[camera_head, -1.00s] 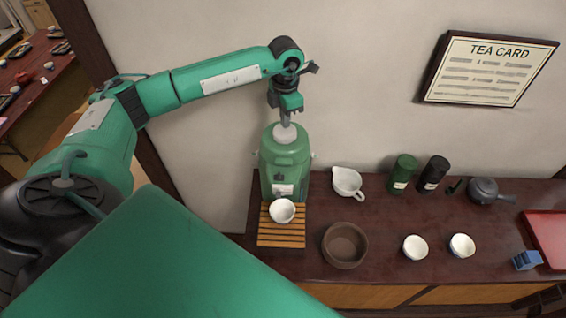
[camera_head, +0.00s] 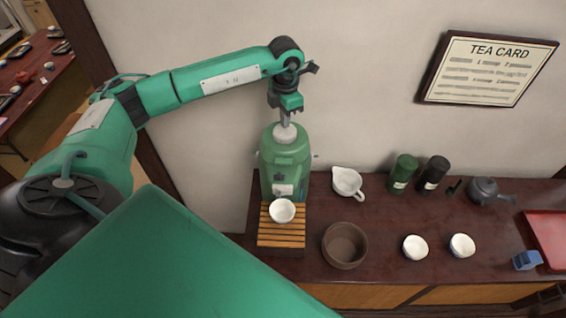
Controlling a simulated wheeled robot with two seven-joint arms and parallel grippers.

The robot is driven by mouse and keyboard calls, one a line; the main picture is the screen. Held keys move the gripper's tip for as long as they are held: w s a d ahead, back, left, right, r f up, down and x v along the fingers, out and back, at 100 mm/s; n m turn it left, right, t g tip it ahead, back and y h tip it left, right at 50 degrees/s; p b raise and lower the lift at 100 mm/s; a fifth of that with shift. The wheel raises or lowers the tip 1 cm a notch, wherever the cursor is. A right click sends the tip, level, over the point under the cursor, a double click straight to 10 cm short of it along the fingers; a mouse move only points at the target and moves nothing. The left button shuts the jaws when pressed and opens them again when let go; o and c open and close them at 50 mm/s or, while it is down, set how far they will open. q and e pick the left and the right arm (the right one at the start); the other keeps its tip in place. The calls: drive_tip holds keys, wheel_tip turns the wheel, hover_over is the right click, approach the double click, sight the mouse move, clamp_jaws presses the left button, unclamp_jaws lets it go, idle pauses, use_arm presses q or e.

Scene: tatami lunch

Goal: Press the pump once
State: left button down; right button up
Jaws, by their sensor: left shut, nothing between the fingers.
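The green pump pot (camera_head: 285,158) stands upright at the left end of the dark counter. Its round pale pump knob (camera_head: 285,132) is on top. My left gripper (camera_head: 284,120) points straight down, shut and empty, with its fingertips at the knob; they look to be touching it, but a small gap cannot be ruled out. A white cup (camera_head: 282,210) stands on the slatted wooden stand (camera_head: 281,240) in front of the pot, below its spout. The inside of the cup looks pale. My right gripper is not clearly in view.
On the counter (camera_head: 385,215) right of the pot are a white spouted pitcher (camera_head: 346,181), a brown bowl (camera_head: 345,245), two white cups (camera_head: 415,247), a green canister (camera_head: 403,172), a black canister (camera_head: 434,174), a dark teapot (camera_head: 484,191), a blue block (camera_head: 527,260) and a red tray (camera_head: 549,238). The wall is close behind.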

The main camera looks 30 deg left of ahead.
sight(285, 130)
use_arm(q)
drive_tip(key=shift+f+b, duration=0.65)
drive_tip(key=shift+f, duration=0.15)
drive_tip(key=shift+f+b, duration=0.85)
drive_tip(key=shift+f, duration=0.2)
drive_tip(key=shift+s, duration=0.1)
drive_tip(key=shift+r+p, duration=0.65)
drive_tip(key=shift+r, duration=1.1)
